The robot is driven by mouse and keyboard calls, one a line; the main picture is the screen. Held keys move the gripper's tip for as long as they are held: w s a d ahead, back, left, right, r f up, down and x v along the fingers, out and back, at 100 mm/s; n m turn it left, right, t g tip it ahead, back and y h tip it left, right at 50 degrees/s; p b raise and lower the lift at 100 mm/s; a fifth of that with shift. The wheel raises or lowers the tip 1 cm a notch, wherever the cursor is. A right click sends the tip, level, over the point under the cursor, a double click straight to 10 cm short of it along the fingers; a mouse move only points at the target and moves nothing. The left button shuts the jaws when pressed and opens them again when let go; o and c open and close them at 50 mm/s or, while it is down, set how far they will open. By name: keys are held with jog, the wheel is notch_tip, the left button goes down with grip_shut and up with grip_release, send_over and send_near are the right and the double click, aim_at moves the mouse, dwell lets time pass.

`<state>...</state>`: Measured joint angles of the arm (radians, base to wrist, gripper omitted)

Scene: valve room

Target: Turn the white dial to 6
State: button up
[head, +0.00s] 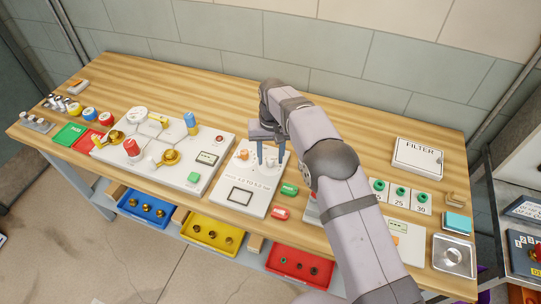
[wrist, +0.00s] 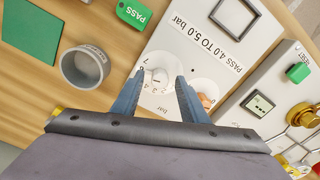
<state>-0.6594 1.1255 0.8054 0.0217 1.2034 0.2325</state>
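The white dial (wrist: 158,77) sits on a white panel (head: 241,197) marked "PASS 4.0 TO 5.0 bar". In the wrist view its printed numbers, 7 among them, run around a pale knob; the number it points to is too small to read surely. My gripper (head: 270,161) is over the panel's far end, pointing down. In the wrist view my gripper (wrist: 160,80) is open, with one blue-grey finger on each side of the dial. I cannot tell whether the fingers touch it. In the head view the fingers partly hide the dial.
An orange knob (wrist: 205,101) sits close beside one finger. A grey ring (wrist: 85,67) and green PASS tag (wrist: 134,13) lie near the panel. A larger valve board (head: 163,150) is to the left. A FILTER box (head: 417,157) stands right.

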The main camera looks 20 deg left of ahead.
aim_at(271, 159)
jog(key=shift+d+r+b, duration=0.1)
jog(key=shift+r+b, duration=1)
jog(key=shift+r, duration=2.6)
jog(key=shift+w+d+r, duration=0.15)
jog(key=shift+d, duration=0.3)
jog(key=s+d+r, duration=0.2)
jog(key=d, duration=0.9)
jog(key=s+d+r, duration=0.1)
jog(key=s+d, duration=0.1)
jog(key=d, duration=0.9)
jog(key=s+d+f+m, duration=0.2)
jog(key=s+d, duration=0.4)
jog(key=s, duration=0.4)
jog(key=s+d+f+m, duration=0.2)
jog(key=s+d+f, duration=0.1)
jog(key=s+d, duration=0.4)
jog(key=s, duration=0.3)
jog(key=shift+f+m, duration=0.35)
jog(key=shift+m, duration=0.05)
